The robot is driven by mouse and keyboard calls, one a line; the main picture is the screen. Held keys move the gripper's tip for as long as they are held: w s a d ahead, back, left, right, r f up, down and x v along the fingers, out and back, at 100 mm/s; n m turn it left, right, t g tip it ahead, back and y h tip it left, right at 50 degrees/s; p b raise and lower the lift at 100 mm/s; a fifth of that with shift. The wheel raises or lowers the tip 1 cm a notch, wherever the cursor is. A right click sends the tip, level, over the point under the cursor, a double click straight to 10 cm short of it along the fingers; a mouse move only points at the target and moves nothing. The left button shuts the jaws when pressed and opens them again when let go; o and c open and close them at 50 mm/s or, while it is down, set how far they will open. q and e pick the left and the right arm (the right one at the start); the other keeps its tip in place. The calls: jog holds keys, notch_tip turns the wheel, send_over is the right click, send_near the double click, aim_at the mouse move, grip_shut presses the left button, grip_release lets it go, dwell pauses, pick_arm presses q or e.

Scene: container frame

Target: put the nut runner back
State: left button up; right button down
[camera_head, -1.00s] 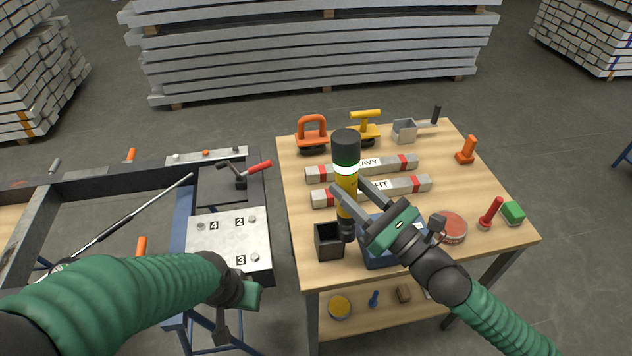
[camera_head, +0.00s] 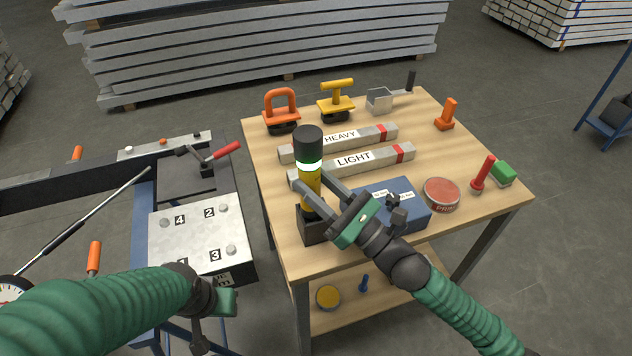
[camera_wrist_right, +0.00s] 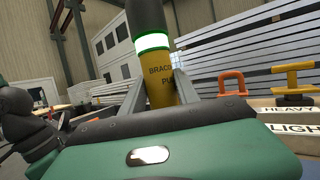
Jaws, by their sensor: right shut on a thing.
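The nut runner (camera_head: 308,148) is upright, yellow with a black top and a lit ring. My right gripper (camera_head: 318,195) is shut on its yellow body. The lower end of the nut runner is hidden in or behind the dark square holder (camera_head: 313,231) at the table's near left; I cannot tell if it rests on the bottom. The right wrist view shows the yellow body (camera_wrist_right: 158,74) between the fingers. My left gripper (camera_head: 215,315) hangs by the steel plate, apart from the nut runner; its fingers are not clear.
A blue box (camera_head: 405,205) stands close right of the holder, with a red tin (camera_head: 441,194) beyond. The HEAVY bar (camera_head: 365,138) and LIGHT bar (camera_head: 375,160) lie behind. The numbered plate (camera_head: 190,235) is left of the wooden table (camera_head: 460,220).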

jog(key=shift+d+f, duration=0.2)
jog(key=shift+d, duration=0.4)
jog(key=shift+a+f, duration=0.15)
jog(key=shift+a, duration=0.15)
pick_arm(q)
jog(key=shift+d+f, duration=0.2)
jog(key=shift+f, duration=0.15)
pick_arm(e)
jog(key=shift+f, duration=0.2)
jog(key=c, duration=0.9)
grip_release()
jog(key=shift+d, duration=0.15)
pick_arm(q)
jog(key=shift+d, duration=0.1)
pick_arm(e)
jog(key=shift+o, duration=0.4)
pick_arm(q)
jog(key=shift+b, duration=0.3)
pick_arm(e)
jog(key=shift+f, duration=0.15)
